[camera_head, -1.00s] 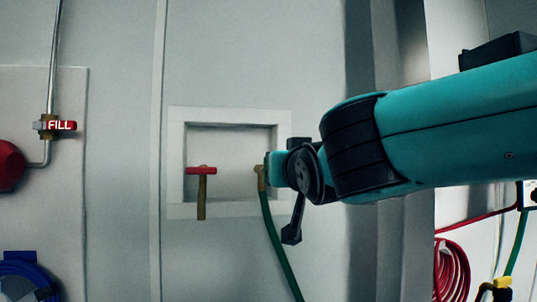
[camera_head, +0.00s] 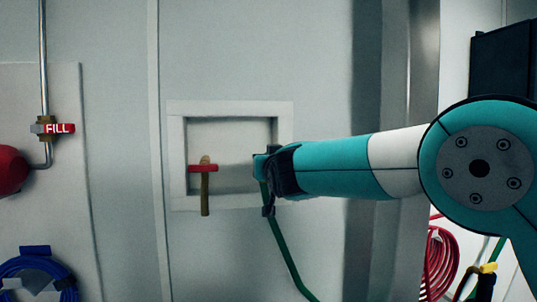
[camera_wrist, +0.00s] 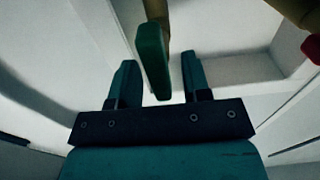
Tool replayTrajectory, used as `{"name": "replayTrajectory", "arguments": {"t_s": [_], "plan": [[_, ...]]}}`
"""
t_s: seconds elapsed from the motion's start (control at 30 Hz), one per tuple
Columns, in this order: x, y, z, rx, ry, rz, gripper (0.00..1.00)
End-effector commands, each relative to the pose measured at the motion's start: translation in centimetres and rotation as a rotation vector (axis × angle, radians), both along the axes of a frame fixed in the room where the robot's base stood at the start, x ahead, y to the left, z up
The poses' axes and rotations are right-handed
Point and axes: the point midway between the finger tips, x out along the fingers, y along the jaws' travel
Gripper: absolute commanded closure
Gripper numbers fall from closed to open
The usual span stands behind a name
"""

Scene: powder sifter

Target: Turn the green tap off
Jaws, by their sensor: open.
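The green tap's handle (camera_wrist: 152,60) shows in the wrist view as a dark green bar on a brass stem (camera_wrist: 153,12). I cannot tell how deep the handle sits between the fingers. In the head view my gripper (camera_head: 261,168) is at the right side of the white wall recess (camera_head: 175,150) and hides the green tap. A green hose (camera_head: 285,253) hangs below it.
A red-handled brass tap (camera_head: 203,169) is in the recess's left part; its red handle also shows in the wrist view (camera_wrist: 312,48). A FILL valve (camera_head: 59,129) and blue hose (camera_head: 38,268) are far left. A red hose (camera_head: 438,262) hangs right.

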Motion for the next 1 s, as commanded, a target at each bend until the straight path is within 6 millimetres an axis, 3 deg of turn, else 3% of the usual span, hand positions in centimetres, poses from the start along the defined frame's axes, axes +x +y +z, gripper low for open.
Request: {"name": "replayTrajectory", "arguments": {"t_s": [0.27,0.47,0.5,1.0], "plan": [[0.19,0.06,-0.04,0.000,0.000,0.000,0.56],[0.17,0.07,-0.03,0.000,0.000,0.000,0.98],[0.17,0.07,-0.03,0.000,0.000,0.000,1.00],[0.10,0.19,-0.26,-0.112,-0.032,0.000,1.00]]}}
